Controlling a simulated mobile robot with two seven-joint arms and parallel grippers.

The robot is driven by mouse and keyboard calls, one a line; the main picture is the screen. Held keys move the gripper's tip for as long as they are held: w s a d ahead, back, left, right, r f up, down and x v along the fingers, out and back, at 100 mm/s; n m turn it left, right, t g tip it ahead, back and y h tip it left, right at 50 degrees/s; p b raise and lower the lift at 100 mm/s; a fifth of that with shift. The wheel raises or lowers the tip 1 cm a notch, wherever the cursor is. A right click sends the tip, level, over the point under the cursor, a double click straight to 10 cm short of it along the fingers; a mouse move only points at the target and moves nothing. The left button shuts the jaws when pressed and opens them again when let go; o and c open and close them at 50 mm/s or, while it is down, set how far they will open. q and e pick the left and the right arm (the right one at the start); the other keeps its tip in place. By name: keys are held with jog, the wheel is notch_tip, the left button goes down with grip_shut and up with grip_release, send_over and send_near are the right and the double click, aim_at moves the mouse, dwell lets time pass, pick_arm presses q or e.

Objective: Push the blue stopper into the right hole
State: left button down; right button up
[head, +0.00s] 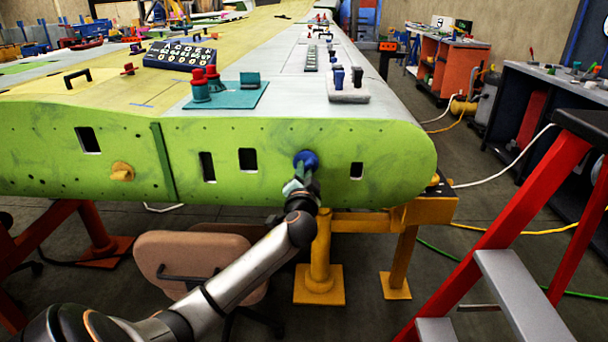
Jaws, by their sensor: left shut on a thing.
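The blue stopper (308,158) is at the green front face of the wing, in the right half of the panel. My left gripper (299,182) is shut on it from below and in front, and partly covers it. The stopper lies against the face; how deep it sits, and whether a hole is behind it, I cannot tell. A yellow knob (122,172) sticks out at the left. My right gripper is not in view.
A red stepladder (533,218) stands at the right. A tan chair (205,262) and a yellow support stand (319,255) are below the wing. On top lie a teal plate (235,95) with red-topped pieces and a grey block (348,92) with blue pegs.

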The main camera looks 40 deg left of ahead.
pick_arm(q)
jog(key=shift+b+x, duration=0.35)
jog(key=shift+x, duration=0.7)
jog(key=c, duration=0.8)
grip_release()
jog(key=shift+o, duration=0.2)
jog(key=shift+s+d, duration=0.2)
jog(key=shift+d, duration=0.05)
jog(key=v, duration=1.2)
jog(key=shift+f, duration=0.1)
